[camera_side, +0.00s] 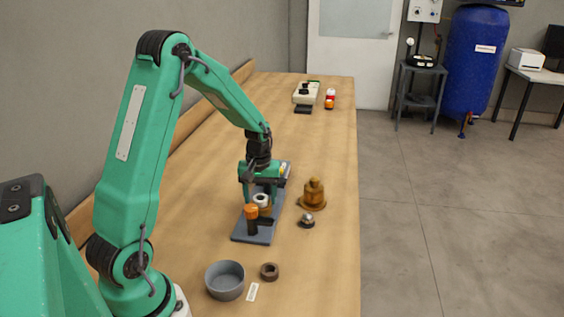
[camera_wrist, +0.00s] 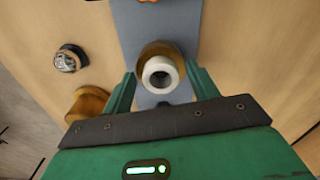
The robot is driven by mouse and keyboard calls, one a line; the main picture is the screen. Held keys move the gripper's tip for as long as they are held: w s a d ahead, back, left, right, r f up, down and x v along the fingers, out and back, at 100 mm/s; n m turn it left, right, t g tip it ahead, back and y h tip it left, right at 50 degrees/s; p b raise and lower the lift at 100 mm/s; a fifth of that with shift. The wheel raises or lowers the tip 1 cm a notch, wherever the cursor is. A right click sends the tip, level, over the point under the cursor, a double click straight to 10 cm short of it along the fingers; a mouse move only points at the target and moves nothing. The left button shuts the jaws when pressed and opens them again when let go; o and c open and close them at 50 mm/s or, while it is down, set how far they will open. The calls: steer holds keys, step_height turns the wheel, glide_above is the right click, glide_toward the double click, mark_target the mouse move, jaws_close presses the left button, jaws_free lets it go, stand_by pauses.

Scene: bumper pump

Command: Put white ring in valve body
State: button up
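The white ring (camera_side: 261,198) sits at the top of a brass valve body (camera_side: 266,211) on a grey base plate (camera_side: 246,237). In the wrist view the white ring (camera_wrist: 161,73) is seen from above, with the brass valve body (camera_wrist: 158,47) showing around and behind it. I cannot tell how deep the ring sits. My gripper (camera_side: 261,184) is just above it, pointing down. In the wrist view my gripper (camera_wrist: 160,72) has its two green fingers apart, one on each side of the ring, with gaps between. Nothing is held.
An orange-topped black post (camera_side: 251,217) stands on the plate's near end. To the right are a brass bell-shaped part (camera_side: 313,194) and a small silver-domed part (camera_side: 307,220). Nearer are a grey bowl (camera_side: 225,281), a brown ring (camera_side: 269,271) and a white strip (camera_side: 252,291).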

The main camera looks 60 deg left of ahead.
mark_target(261, 206)
steer(key=shift+r, duration=0.1)
step_height(261, 206, up, 12)
stand_by(0.9)
stand_by(0.5)
steer(key=s+d+r+m+t, duration=0.2)
steer(key=s+d+r+m, duration=0.2)
steer(key=s+d, duration=0.3)
steer(key=s+d+r+m+t, duration=0.3)
steer(key=s+d+m, duration=0.3)
steer(key=d, duration=0.5)
steer(key=s+r, duration=0.1)
steer(key=s, duration=0.1)
steer(key=shift+s+m+t, duration=0.3)
steer(key=shift+m, duration=0.1)
